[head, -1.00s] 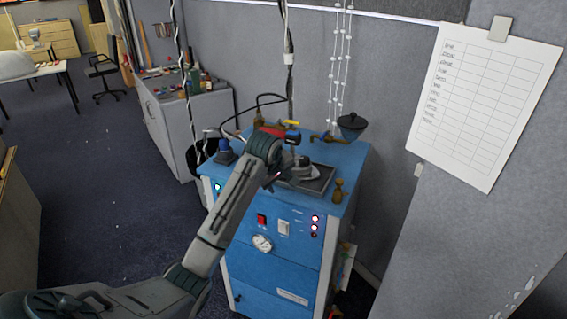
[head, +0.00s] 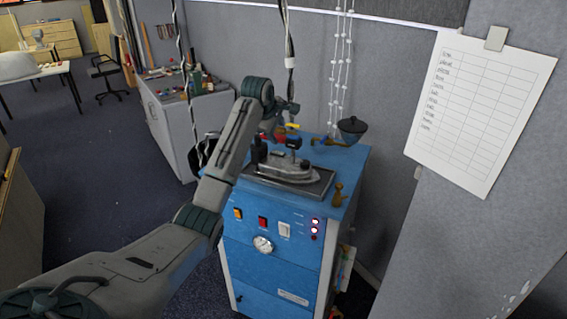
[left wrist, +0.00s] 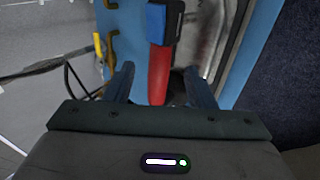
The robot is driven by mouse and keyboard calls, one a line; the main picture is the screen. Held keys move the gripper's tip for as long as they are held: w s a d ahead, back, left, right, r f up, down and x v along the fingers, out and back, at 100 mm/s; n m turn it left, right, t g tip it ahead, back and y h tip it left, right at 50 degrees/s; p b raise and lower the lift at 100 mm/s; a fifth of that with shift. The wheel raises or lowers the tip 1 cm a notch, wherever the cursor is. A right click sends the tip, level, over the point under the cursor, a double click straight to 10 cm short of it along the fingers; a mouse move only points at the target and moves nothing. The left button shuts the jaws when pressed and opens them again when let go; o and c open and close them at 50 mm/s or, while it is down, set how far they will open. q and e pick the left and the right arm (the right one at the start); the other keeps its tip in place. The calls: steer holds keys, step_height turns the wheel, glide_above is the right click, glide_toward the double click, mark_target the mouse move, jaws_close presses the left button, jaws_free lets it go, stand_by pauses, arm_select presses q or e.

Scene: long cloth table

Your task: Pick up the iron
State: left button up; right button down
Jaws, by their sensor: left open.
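The iron (head: 290,170) is a grey metal iron with a dark upper part, resting on a dark tray on top of the blue cabinet in the head view. My left gripper (head: 285,108) is above and slightly behind it, apart from its body. In the left wrist view, the open left fingers (left wrist: 160,70) straddle a red bar (left wrist: 158,75) with a blue and black end block in the picture. The bar looks like the iron's handle, but I cannot tell for sure. My left arm hides part of the cabinet's left side. My right gripper is not seen.
The blue cabinet (head: 270,265) has switches, red lights and a dial on its front. Brass fittings and a dark funnel (head: 353,126) stand at its back. A hanging cable (head: 289,60) is close to my left gripper. A grey wall is behind.

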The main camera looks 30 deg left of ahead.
mark_target(280, 136)
arm_select(q)
steer(key=shift+w+a+f, duration=0.1)
steer(key=shift+w+f, duration=0.25)
steer(key=shift+f, duration=0.15)
steer(key=p+x, duration=0.4)
steer(key=shift+w+f, duration=0.1)
steer(key=shift+f, duration=0.05)
steer(key=shift+w+f, duration=0.15)
steer(key=shift+f, duration=0.2)
steer(key=shift+c, duration=0.4)
jaws_close()
steer(key=shift+r, duration=0.3)
steer(key=shift+w+a+f, duration=0.1)
